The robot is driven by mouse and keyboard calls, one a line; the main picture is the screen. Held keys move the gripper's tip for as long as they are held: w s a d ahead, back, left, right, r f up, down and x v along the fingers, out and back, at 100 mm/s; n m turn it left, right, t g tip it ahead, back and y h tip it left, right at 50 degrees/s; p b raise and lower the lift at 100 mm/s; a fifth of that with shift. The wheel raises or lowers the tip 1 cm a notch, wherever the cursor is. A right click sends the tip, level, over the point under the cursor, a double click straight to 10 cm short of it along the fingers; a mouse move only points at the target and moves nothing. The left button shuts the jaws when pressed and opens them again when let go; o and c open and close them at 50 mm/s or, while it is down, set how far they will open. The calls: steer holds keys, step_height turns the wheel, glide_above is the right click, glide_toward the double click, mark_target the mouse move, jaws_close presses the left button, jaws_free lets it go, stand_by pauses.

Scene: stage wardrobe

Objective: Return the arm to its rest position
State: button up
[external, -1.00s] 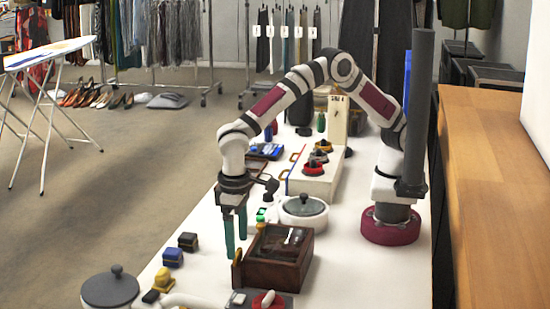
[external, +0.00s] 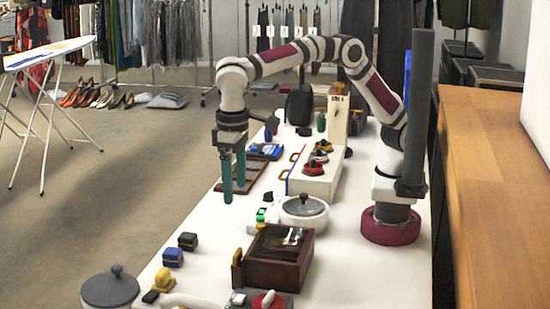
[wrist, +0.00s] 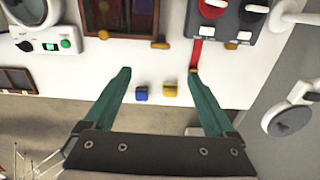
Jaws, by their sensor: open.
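My gripper (external: 233,178) is open, with two green fingers pointing down. In the external view it hangs empty above the left edge of the white table (external: 213,245), in front of the brown tray. In the wrist view the gripper (wrist: 158,95) has its fingers spread wide, with nothing between them near the jaws. A blue box (wrist: 141,93) and a yellow-gold box (wrist: 170,90) show on the table below, between the fingertips in the picture. My arm is raised and bent, reaching left from its round maroon base.
A wooden counter (external: 497,200) stands right. The air around the gripper is clear.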

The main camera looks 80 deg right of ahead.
steer(key=s+d+r+m, duration=0.1)
steer(key=d+r, duration=0.1)
steer(key=d, duration=0.7)
steer(key=s+d+r+m, duration=0.1)
steer(key=d+r, duration=0.1)
steer(key=d, duration=0.6)
steer(key=s+d+f+m+y, duration=0.1)
steer(key=s+d+f, duration=0.2)
steer(key=s+d, duration=0.4)
steer(key=s+d+f+m, duration=0.2)
steer(key=s+d, duration=0.5)
steer(key=s, duration=0.4)
steer(key=shift+f+y, duration=0.4)
steer(key=shift+f, duration=0.25)
steer(key=shift+d, duration=0.1)
